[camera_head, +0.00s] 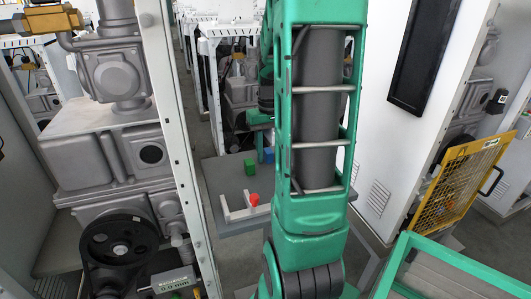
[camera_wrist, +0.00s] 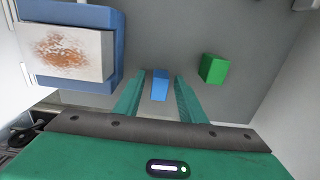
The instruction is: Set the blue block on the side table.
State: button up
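The blue block (camera_wrist: 160,84) stands on a grey surface in the wrist view, between the two green fingers of my gripper (camera_wrist: 151,75). The fingers are apart, and a gap shows on each side of the block. In the head view, the blue block (camera_head: 268,155) is a small patch on the far part of a grey table (camera_head: 222,184), beside my arm. My gripper in that view is mostly hidden behind my arm. I cannot tell whether this grey table is the side table.
A green block (camera_wrist: 213,69) stands right of the blue block; it also shows in the head view (camera_head: 250,166). A blue holder (camera_wrist: 66,14) with a rust-marked grey piece (camera_wrist: 65,50) is at left. A white bracket (camera_head: 226,211) and red piece (camera_head: 254,199) are on the table's near part.

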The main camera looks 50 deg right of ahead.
aim_at(269, 151)
jog(key=shift+r, duration=0.1)
notch_tip(269, 151, up, 12)
dwell(0.5)
jog(key=shift+s, duration=0.1)
dwell(0.5)
